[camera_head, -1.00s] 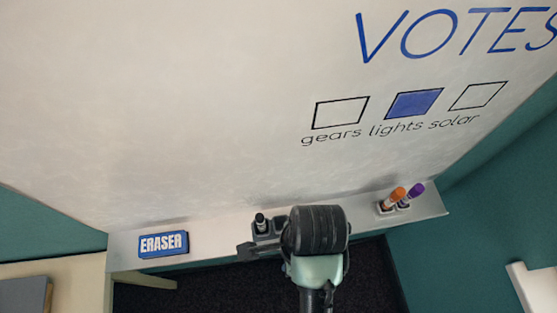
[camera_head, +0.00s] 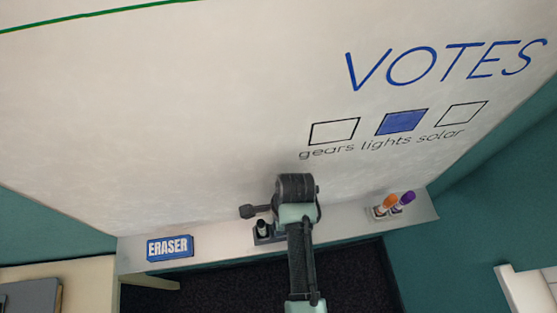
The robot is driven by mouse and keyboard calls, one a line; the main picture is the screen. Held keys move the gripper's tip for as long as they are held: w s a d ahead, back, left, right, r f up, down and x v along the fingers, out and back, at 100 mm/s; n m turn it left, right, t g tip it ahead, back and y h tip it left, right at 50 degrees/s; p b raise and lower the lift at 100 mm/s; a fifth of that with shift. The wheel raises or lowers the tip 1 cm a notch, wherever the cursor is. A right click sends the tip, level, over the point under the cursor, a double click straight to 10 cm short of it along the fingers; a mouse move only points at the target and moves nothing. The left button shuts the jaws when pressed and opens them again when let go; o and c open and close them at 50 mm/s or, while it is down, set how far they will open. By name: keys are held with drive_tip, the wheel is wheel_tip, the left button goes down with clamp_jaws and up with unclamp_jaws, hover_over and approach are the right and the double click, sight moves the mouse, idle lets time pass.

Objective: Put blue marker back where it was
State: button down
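I cannot see a blue marker in this view. My gripper (camera_head: 296,188) is up at the whiteboard, above the ledge. I see it from behind, and the black end of my arm hides its fingers and anything between them. A dark holder (camera_head: 264,240) stands on the ledge just left of my arm, with a black-capped marker (camera_head: 262,227) upright in it. My arm covers the right part of this holder. The whiteboard (camera_head: 180,130) has one box filled blue, the lights box (camera_head: 402,122).
The ledge (camera_head: 220,246) runs under the board. A blue eraser (camera_head: 170,248) lies on its left part. An orange marker (camera_head: 388,203) and a purple marker (camera_head: 405,200) stand in a holder at the right. A pale table (camera_head: 90,285) is at lower left.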

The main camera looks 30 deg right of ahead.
drive_tip(key=shift+w+f, duration=0.15)
drive_tip(key=shift+w, duration=0.05)
drive_tip(key=c, duration=0.8)
unclamp_jaws()
drive_tip(key=shift+o, duration=0.2)
drive_tip(key=r, duration=0.4)
drive_tip(key=d+r, duration=0.1)
drive_tip(key=r, duration=0.7)
drive_tip(key=shift+s+d+b, duration=0.25)
drive_tip(key=shift+s+b, duration=0.05)
drive_tip(key=shift+b, duration=0.05)
